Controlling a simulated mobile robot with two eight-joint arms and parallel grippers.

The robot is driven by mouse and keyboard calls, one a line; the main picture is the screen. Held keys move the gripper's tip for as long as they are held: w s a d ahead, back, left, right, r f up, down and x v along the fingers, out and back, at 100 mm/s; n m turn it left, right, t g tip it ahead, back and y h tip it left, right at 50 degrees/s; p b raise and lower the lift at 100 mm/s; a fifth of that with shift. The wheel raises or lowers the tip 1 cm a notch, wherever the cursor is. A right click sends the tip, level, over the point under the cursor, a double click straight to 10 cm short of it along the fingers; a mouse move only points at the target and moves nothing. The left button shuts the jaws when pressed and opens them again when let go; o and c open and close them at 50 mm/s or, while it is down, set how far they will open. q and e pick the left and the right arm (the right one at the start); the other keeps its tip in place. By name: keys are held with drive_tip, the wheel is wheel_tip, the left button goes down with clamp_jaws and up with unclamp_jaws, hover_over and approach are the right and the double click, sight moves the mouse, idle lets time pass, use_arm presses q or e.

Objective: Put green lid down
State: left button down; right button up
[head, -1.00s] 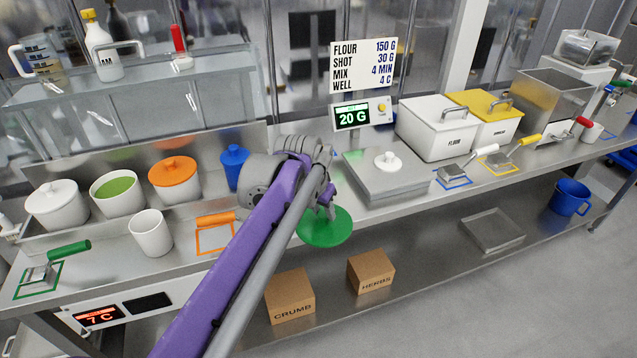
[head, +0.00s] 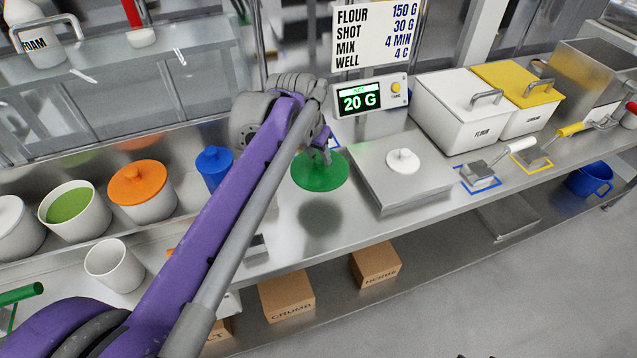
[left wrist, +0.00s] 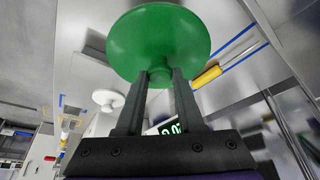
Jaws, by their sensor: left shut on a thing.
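The green lid (head: 320,172) is a round disc with a knob, held above the steel counter, and its shadow lies on the counter below it. My left gripper (head: 326,152) is shut on the lid's knob. In the left wrist view the green lid (left wrist: 160,42) sits between the two dark fingertips of my left gripper (left wrist: 160,76). An uncovered white pot (head: 73,222) with green contents stands in the rail at the left. My right gripper is not in view.
A scale plate (head: 395,180) with a white-knobbed piece on it stands right of the lid. An orange-lidded pot (head: 142,205), a blue container (head: 213,168) and a white cup (head: 112,268) are to the left. The counter (head: 290,232) below the lid is bare.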

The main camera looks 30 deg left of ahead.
sight(318, 171)
use_arm(q)
drive_tip(key=f, duration=0.5)
drive_tip(key=shift+s+d+f, duration=0.1)
drive_tip(key=shift+s+f, duration=0.1)
drive_tip(key=shift+f+b, duration=0.4)
drive_tip(key=shift+f, duration=1.7)
drive_tip(key=shift+f, duration=0.2)
drive_tip(key=c, duration=0.5)
unclamp_jaws()
drive_tip(key=shift+r, duration=0.2)
drive_tip(key=shift+r, duration=0.3)
drive_tip(key=p+v, duration=0.1)
drive_tip(key=v, duration=1)
drive_tip(key=shift+s+r, duration=0.15)
drive_tip(key=shift+s, duration=0.05)
